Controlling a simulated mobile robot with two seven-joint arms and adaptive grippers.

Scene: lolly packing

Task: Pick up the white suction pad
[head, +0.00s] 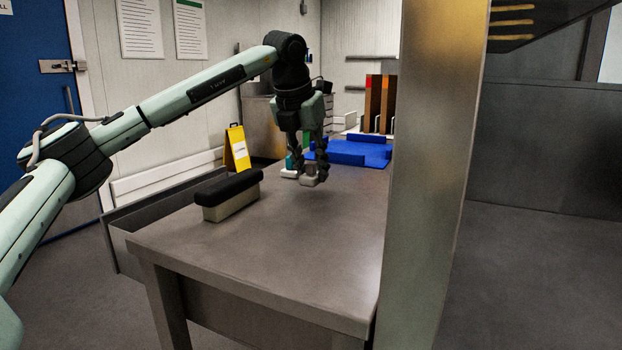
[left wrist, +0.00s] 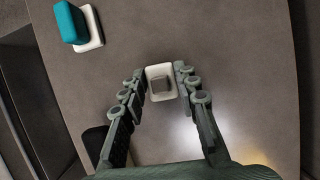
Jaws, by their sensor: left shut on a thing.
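The white suction pad (left wrist: 152,72) is a small white square with a grey raised middle. In the left wrist view it sits between the two fingertips of my left gripper (left wrist: 162,80), which is shut on it. In the head view my left gripper (head: 304,171) points down over the far part of the table, with the pad (head: 308,181) at its fingertips, mostly hidden by them. It appears close to the tabletop; I cannot tell whether it touches. My right gripper is not in view.
A teal block (left wrist: 70,22) on a white base stands near the pad. A black-topped brush-like block (head: 230,195) lies nearer on the grey table (head: 290,260). Behind are a yellow sign (head: 237,148) and blue tray pieces (head: 350,152). A metal post (head: 430,180) blocks the right side.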

